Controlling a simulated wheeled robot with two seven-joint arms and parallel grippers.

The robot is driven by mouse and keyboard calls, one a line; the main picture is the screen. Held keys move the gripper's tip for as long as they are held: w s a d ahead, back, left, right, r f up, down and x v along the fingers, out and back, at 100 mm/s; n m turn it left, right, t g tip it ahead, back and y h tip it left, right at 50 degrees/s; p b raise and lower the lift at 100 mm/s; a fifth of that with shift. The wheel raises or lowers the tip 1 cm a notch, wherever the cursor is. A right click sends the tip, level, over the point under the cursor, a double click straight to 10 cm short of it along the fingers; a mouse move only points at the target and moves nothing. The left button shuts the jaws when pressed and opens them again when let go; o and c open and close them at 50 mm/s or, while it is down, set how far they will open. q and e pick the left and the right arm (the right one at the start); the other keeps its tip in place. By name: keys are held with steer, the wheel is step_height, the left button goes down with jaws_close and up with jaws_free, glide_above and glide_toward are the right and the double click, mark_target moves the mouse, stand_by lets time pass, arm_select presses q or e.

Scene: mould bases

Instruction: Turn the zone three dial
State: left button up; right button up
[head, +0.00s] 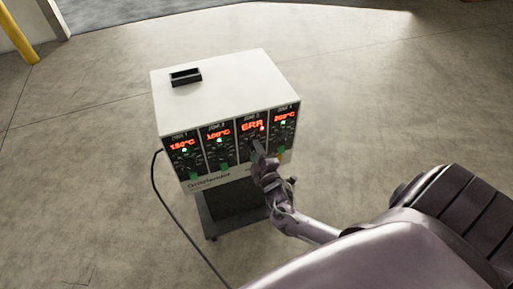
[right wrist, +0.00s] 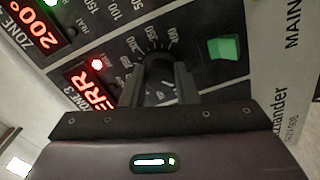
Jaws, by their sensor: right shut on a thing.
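The zone three dial (right wrist: 157,60) is a dark round knob with a number scale around it, seen in the right wrist view. My right gripper (right wrist: 159,75) has one finger on each side of the dial and is shut on it. In the head view my right gripper (head: 257,147) reaches the zone three panel and hides the dial. The zone three display (head: 252,126) reads ERR in red, with a red lamp (right wrist: 97,64) lit beside it. My left gripper is not in view.
The white controller box (head: 225,85) stands on a dark wheeled stand (head: 235,210). Zones 1, 2 and 4 show red temperature readings and green lamps. A green switch (right wrist: 225,47) sits near the dial. A black cable (head: 170,215) runs down the left side. The floor around is clear.

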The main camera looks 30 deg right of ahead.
steer(key=o, duration=1)
steer(key=shift+c, duration=0.2)
steer(key=v, duration=0.7)
steer(key=shift+s+a, duration=0.15)
steer(key=shift+s, duration=0.25)
steer(key=s+f+m+g+y, duration=0.1)
steer(key=s+f+m+g, duration=0.2)
steer(key=f, duration=0.5)
steer(key=s+a+f+g, duration=0.1)
steer(key=s+f+g, duration=0.2)
steer(key=s+f, duration=0.35)
steer(key=s+f+m+g+y, duration=0.1)
steer(key=s+f+m+g, duration=0.15)
steer(key=f, duration=0.75)
steer(key=s+a+f+m+g, duration=0.1)
steer(key=s+f, duration=0.3)
steer(key=s, duration=0.4)
steer(key=s+a+f+m+g+y, duration=0.1)
steer(key=s+a+f+g, duration=0.3)
steer(key=s, duration=0.3)
steer(key=s+a+f+m+g+y, duration=0.1)
steer(key=s+a+f+g, duration=0.1)
steer(key=s, duration=0.6)
step_height(320, 180, down, 2)
steer(key=shift+s+a+f+m+g, duration=0.2)
steer(key=shift+s+m+g, duration=0.2)
steer(key=shift+g, duration=0.15)
